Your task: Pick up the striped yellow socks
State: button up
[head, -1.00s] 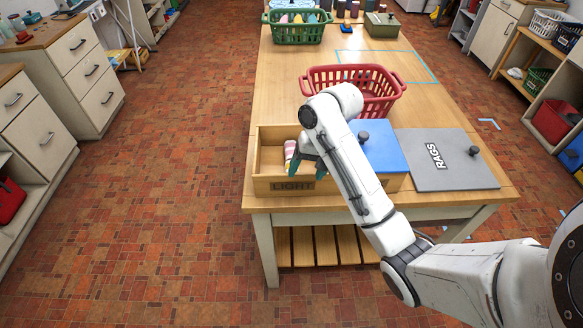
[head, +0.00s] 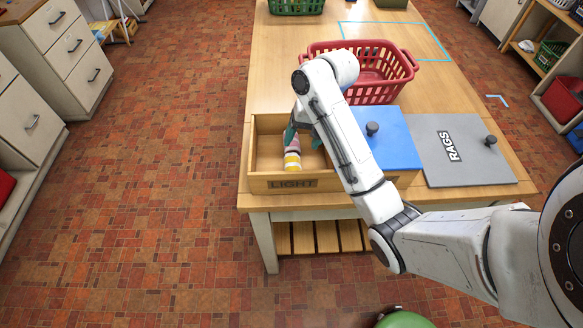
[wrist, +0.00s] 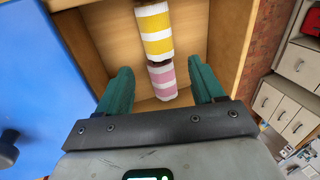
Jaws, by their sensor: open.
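The yellow-and-white striped socks (head: 292,160), a rolled bundle, lie in the open wooden LIGHT compartment (head: 262,182). They also show at the top of the wrist view (wrist: 154,33). A pink-and-white striped roll (wrist: 162,80) lies end to end with them; it also shows in the head view (head: 293,145). My gripper (wrist: 158,66) is open, with teal fingers on either side of the pink roll in the wrist view. The yellow socks appear beyond the fingertips. In the head view, my gripper (head: 305,138) is over the compartment, partly hidden by my arm. Contact cannot be told.
A blue lid (head: 392,150) with a dark knob covers the space beside the compartment. A grey RAGS lid (head: 460,165) lies to its right. A red basket (head: 375,88) stands behind. The wooden table (head: 285,60) is clear at left behind the compartment.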

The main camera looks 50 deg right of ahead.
aim_at(294, 158)
jog(key=b+x, duration=0.1)
jog(key=x, duration=0.2)
jog(key=shift+f+b, duration=0.3)
jog(key=shift+p+x, duration=0.55)
jog(key=shift+x, duration=2.05)
jog(key=shift+a, duration=0.2)
jog(key=c, duration=0.7)
jog(key=shift+r, duration=0.1)
